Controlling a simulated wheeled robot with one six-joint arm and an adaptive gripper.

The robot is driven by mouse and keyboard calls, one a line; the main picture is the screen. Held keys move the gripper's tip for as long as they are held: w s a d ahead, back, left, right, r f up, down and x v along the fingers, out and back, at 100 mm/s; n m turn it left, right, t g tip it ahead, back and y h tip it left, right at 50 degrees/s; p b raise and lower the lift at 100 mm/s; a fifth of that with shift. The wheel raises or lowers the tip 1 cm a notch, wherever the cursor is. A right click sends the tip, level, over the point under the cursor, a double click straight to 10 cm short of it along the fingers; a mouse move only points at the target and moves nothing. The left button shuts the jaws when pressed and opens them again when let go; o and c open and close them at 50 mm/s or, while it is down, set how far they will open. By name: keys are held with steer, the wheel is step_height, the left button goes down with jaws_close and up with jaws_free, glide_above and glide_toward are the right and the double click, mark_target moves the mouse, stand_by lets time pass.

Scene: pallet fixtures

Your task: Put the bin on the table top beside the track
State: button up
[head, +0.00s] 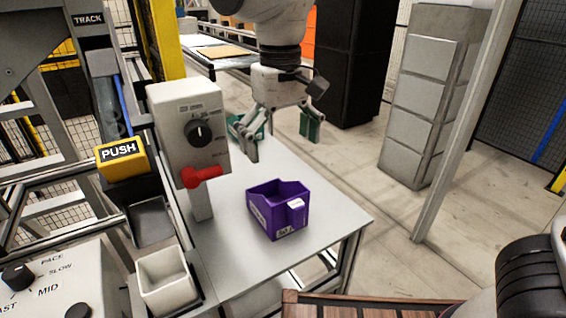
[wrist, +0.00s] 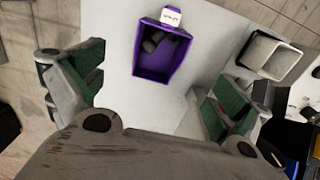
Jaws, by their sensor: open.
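A purple bin (head: 278,209) with a white label on its front stands upright on the grey table top (head: 226,262), near the table's right front part. In the wrist view the purple bin (wrist: 160,53) holds some dark grey pieces. My gripper (head: 281,146) is open and empty, with green finger pads, above and behind the bin in the head view. It touches nothing that I can see. In the wrist view the bin shows between the spread fingers, beyond them. The track's sign (head: 88,18) shows at the upper left, beside steel framework.
A grey control box (head: 186,135) with a black dial and red lever stands at the table's left edge. A white open container (head: 165,281) sits at the front left, near a yellow PUSH flap (head: 121,155). Table top right and left of the bin is clear.

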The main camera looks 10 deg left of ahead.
steer(key=shift+r, duration=0.35)
steer(key=shift+w+d, duration=0.1)
steer(key=w+d+r+m+t+y, duration=0.1)
steer(key=d+r+m, duration=0.15)
steer(key=d, duration=1.35)
steer(key=w+d+r+m+t, duration=0.1)
steer(key=d+m+t, duration=0.15)
steer(key=d, duration=1.25)
steer(key=s+d+f+m+h, duration=0.1)
steer(key=s+d+f+m, duration=0.1)
steer(key=s+d, duration=0.5)
steer(key=d+t, duration=0.1)
steer(key=d, duration=0.2)
steer(key=shift+s+d+f, duration=0.15)
steer(key=shift+s+f, duration=0.05)
steer(key=shift+f, duration=0.1)
